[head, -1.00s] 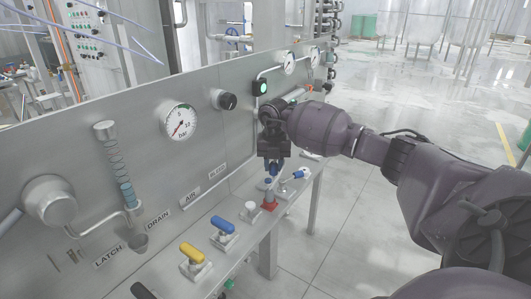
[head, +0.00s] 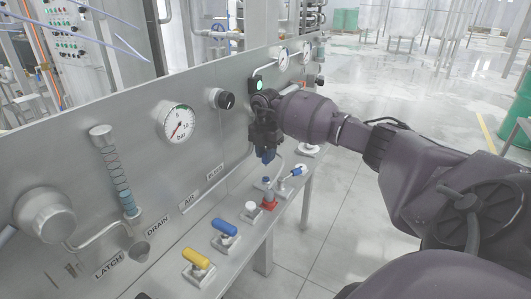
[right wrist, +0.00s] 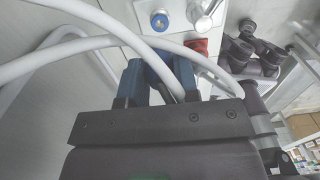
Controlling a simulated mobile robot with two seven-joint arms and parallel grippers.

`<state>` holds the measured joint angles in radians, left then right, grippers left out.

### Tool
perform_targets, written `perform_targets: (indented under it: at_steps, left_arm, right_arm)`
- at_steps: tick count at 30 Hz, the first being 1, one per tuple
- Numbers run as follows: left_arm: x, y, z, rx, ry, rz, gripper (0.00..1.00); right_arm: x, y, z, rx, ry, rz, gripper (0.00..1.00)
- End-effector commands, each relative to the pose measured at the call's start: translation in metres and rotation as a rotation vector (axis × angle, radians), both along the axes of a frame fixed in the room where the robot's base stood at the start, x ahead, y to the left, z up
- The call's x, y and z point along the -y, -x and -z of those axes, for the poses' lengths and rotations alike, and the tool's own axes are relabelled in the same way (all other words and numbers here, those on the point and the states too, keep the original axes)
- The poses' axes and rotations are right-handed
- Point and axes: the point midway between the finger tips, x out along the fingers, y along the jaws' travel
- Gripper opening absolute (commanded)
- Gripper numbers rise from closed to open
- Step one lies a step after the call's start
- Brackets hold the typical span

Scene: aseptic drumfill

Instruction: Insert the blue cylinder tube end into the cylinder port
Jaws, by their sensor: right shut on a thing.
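My right gripper (head: 267,154) is shut on the blue tube end (head: 267,156). In the right wrist view the blue tube end (right wrist: 152,66) sits between my fingers, with pale tubing running away from it. In the head view the gripper is above the bench, with a gap below the blue end. A red part (right wrist: 199,45) also shows beyond the fingers in the wrist view. My left gripper is not in view.
The steel panel with its gauge (head: 179,124) stands close behind my gripper. Along the ledge are a yellow handle (head: 195,257), a blue handle (head: 224,226), a white knob (head: 252,208) and another blue-handled valve (head: 294,172).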

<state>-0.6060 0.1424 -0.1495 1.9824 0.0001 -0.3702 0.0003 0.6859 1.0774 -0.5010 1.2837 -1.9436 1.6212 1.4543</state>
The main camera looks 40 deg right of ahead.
Motion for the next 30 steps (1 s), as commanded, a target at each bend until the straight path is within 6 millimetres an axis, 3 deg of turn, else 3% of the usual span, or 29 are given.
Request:
perform_targets:
  at_steps: [8, 18, 30]
  left_arm:
    - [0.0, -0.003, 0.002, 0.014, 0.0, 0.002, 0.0]
    - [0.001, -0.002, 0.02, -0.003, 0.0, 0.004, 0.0]
    - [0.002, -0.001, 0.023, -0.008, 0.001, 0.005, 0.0]
  right_arm:
    - [0.0, 0.0, 0.013, -0.002, 0.0, -0.001, 0.08]
    - [0.0, 0.0, 0.039, -0.003, 0.0, -0.002, 0.08]
    - [0.0, 0.0, 0.042, 0.0, 0.0, -0.002, 0.08]
